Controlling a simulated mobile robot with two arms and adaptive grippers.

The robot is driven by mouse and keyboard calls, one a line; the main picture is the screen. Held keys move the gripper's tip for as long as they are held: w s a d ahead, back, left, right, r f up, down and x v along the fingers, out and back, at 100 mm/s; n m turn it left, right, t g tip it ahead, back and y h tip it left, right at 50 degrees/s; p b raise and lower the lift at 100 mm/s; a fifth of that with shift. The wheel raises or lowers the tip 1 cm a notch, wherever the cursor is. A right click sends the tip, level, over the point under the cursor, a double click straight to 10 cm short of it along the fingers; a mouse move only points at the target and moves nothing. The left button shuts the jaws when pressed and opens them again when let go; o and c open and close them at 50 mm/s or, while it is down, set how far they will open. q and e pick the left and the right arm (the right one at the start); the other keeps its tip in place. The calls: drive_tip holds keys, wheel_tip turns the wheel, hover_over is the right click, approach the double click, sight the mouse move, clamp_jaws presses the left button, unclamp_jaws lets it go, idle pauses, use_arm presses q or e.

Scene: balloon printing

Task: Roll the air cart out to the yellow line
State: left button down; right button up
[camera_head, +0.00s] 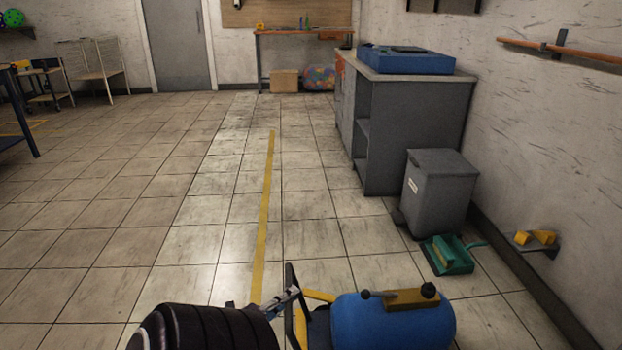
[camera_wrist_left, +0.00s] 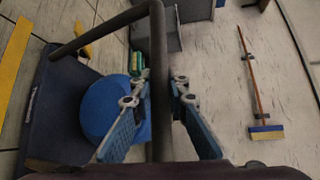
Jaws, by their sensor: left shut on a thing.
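The air cart carries a blue tank (camera_head: 392,322) at the bottom of the head view, right of the yellow line (camera_head: 265,215) on the floor. The tank also shows in the left wrist view (camera_wrist_left: 108,108), beside the cart's dark deck (camera_wrist_left: 60,110). The cart's dark handle bar (camera_wrist_left: 158,60) runs between the fingers of my left gripper (camera_wrist_left: 165,100). My left gripper in the head view (camera_head: 288,294) is shut on this handle, left of the tank. The cart's wheels are hidden. My right gripper is in neither view.
A grey cabinet (camera_head: 415,130) with a blue machine (camera_head: 405,60) on top is farther back. The tiled floor left of the yellow line is clear.

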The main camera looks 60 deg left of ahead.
use_arm(q)
drive_tip(key=shift+s+a, duration=0.3)
drive_tip(key=shift+s, duration=0.5)
drive_tip(key=c, duration=1.8)
unclamp_jaws()
drive_tip(key=shift+c, duration=0.2)
drive_tip(key=v, duration=1.2)
drive_tip(key=shift+f, duration=0.1)
